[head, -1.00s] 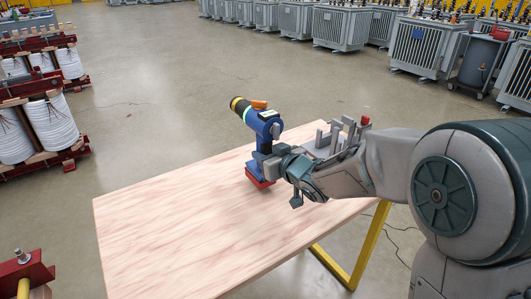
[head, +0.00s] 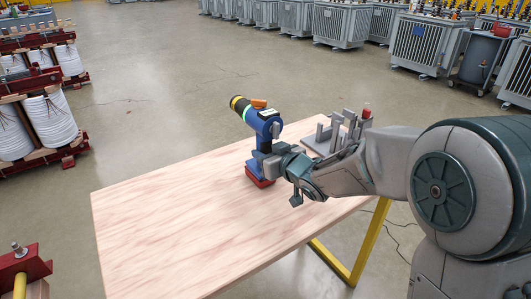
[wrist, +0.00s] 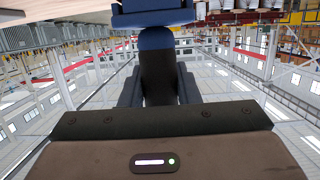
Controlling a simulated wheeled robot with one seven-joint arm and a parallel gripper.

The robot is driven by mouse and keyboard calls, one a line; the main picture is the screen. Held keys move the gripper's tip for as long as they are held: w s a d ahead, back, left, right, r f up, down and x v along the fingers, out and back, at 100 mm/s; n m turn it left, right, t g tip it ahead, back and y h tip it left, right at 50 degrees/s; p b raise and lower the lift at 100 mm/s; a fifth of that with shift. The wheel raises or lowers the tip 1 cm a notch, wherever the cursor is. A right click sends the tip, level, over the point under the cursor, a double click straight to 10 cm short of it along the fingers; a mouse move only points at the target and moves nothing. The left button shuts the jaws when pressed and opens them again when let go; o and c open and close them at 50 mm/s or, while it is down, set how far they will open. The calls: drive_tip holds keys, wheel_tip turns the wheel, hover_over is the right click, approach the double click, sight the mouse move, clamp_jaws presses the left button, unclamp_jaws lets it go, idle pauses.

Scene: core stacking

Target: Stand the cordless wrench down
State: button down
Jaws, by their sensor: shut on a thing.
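The cordless wrench (head: 265,125) is upright in the head view, with a blue body, a black, yellow and green nose pointing up and left, and a red base. My gripper (head: 266,158) is shut on its handle from the right. The red base is at the tabletop (head: 180,215), near its far edge; I cannot tell whether it touches or hovers just above. In the wrist view the dark handle (wrist: 158,78) stands between the two fingers, with blue housing above it. The wrench's underside is hidden.
A grey fixture with upright posts (head: 335,135) stands on the table behind my wrist. The table's left and front parts are clear. Red-framed coils (head: 50,120) stand on the floor at left, and grey transformers (head: 340,25) line the back.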

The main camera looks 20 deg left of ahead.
drive_tip(key=shift+f, duration=0.1)
drive_tip(key=c, duration=1)
unclamp_jaws()
drive_tip(key=shift+f, duration=0.15)
drive_tip(key=shift+p+v, duration=1.3)
drive_tip(key=shift+v, duration=5.7)
drive_tip(key=shift+a, duration=0.1)
